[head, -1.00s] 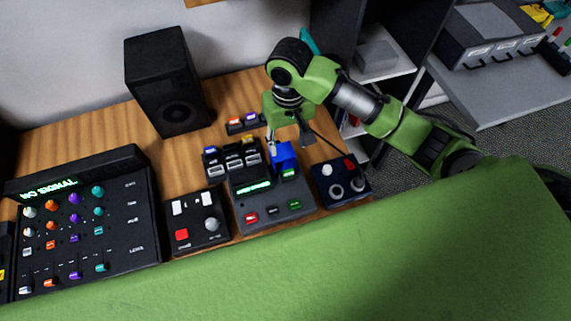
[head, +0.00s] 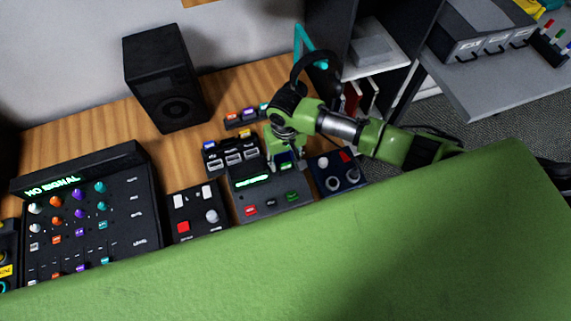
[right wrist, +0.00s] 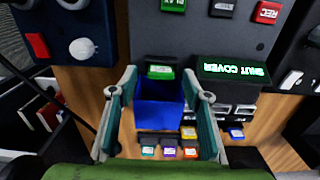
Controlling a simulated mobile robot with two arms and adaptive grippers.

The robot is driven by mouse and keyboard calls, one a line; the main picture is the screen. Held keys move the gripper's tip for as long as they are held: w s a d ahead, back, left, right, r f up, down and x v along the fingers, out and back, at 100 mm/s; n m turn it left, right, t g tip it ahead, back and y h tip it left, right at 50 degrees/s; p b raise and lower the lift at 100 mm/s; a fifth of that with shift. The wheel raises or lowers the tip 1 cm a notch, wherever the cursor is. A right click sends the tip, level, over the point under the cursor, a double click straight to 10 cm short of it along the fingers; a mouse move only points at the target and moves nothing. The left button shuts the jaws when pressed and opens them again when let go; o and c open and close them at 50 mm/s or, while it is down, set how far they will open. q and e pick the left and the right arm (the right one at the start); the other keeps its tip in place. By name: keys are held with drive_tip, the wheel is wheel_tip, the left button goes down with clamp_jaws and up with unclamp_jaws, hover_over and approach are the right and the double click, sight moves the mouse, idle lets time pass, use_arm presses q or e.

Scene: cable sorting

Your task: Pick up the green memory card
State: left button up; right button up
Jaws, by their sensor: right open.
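The green memory card (right wrist: 160,73) shows in the right wrist view as a small green block with a pale label, at the edge of a blue flap or cover (right wrist: 158,108) on the black device. My right gripper (head: 286,163) is over the upper part of the device (head: 268,201). In the right wrist view the gripper (right wrist: 160,95) is open, its teal-padded fingers on either side of the blue cover, with the card between and slightly beyond the tips. My left gripper is not in view.
The device's display (right wrist: 233,71) reads "SHUT COVER". A rack of coloured cards (head: 247,118) and another black unit with cards (head: 231,156) stand behind. A knob box (head: 336,172) is to the right, a switch box (head: 197,211) to the left. A speaker (head: 166,80) stands farther back.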

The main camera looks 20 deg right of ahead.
drive_tip(key=shift+f, duration=0.1)
drive_tip(key=c, duration=0.9)
